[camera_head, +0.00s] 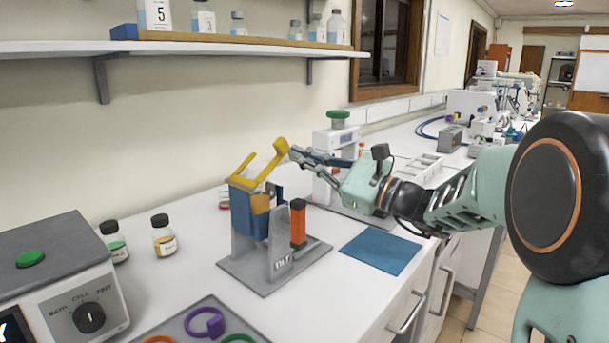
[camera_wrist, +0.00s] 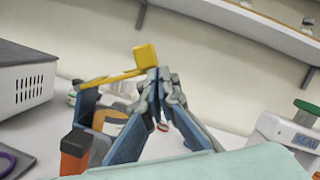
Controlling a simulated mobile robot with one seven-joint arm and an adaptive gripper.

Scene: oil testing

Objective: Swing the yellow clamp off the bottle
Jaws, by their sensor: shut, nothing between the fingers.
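The yellow clamp (camera_head: 263,167) sits on top of a blue holder (camera_head: 247,213) on a grey stand (camera_head: 283,253). Its raised arm slants up to the right and ends in a knob beside my fingertips. The clamp also shows in the wrist view (camera_wrist: 145,58). A bottle with an amber part (camera_head: 260,204) sits in the blue holder, mostly hidden. My gripper (camera_head: 294,153) is shut and empty, its tips at the right side of the clamp's knob. In the wrist view the tips (camera_wrist: 160,76) are just below and right of the knob; I cannot tell whether they touch.
An orange-red handle (camera_head: 298,222) stands at the stand's front right. A blue mat (camera_head: 380,250) lies to the right. Two bottles (camera_head: 164,235) and a grey tester (camera_head: 60,275) are at left. A tray with coloured rings (camera_head: 205,323) is in front. A green-topped device (camera_head: 337,140) stands behind.

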